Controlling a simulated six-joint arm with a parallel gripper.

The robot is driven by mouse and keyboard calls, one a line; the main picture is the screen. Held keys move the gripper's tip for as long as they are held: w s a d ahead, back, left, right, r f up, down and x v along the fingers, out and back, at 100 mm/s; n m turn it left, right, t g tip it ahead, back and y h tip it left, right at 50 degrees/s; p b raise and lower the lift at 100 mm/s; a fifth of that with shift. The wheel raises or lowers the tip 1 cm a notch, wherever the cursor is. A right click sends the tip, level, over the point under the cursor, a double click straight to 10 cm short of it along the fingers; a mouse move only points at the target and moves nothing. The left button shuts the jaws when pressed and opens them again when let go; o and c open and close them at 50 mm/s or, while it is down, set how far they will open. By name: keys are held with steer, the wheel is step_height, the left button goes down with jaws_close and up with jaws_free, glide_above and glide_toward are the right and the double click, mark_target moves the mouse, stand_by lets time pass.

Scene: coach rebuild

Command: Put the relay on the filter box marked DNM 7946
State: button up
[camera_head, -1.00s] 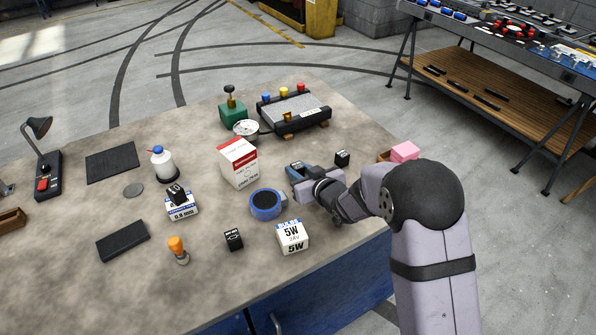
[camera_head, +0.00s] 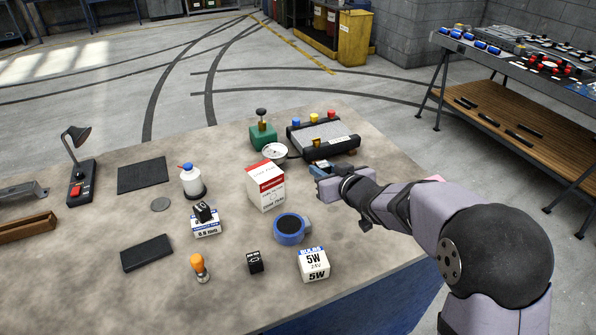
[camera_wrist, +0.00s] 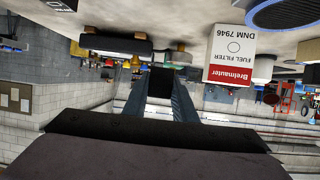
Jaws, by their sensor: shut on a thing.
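The filter box (camera_head: 266,187) is white and red and stands upright on the table. In the wrist view, upside down, the box (camera_wrist: 232,52) reads DNM 7946. My gripper (camera_head: 320,170) is just right of the box in the head view, apart from it. In the wrist view my gripper (camera_wrist: 163,85) is shut on a dark block, the relay (camera_wrist: 162,80), between its fingers. The head view does not show the held relay clearly. The box's top looks clear.
Another black relay (camera_head: 255,262) lies on the table, and one (camera_head: 204,212) sits on a small blue-white box (camera_head: 206,228). A blue round part (camera_head: 290,229), a 5W box (camera_head: 313,265), a dial gauge (camera_head: 275,153) and a black-framed device (camera_head: 323,136) stand around the filter box.

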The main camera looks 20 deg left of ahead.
steer(key=s+a+r+n+g+y+p, duration=0.1)
steer(key=s+a+r+p, duration=0.1)
steer(key=s+a, duration=0.15)
steer(key=s+a+r+n+y+p, duration=0.1)
steer(key=s+a+r+p, duration=0.15)
steer(key=a, duration=0.25)
step_height(320, 180, up, 6)
steer(key=r+m+h+p, duration=0.1)
steer(key=h+p, duration=0.1)
steer(key=p, duration=0.1)
glide_above(264, 172)
steer(key=shift+w+f+t+y, duration=0.1)
steer(key=shift+f+t+y, duration=0.15)
steer(key=shift+t+y, duration=0.05)
steer(key=shift+f+p, duration=2)
steer(key=shift+f, duration=3)
steer(key=shift+f, duration=0.1)
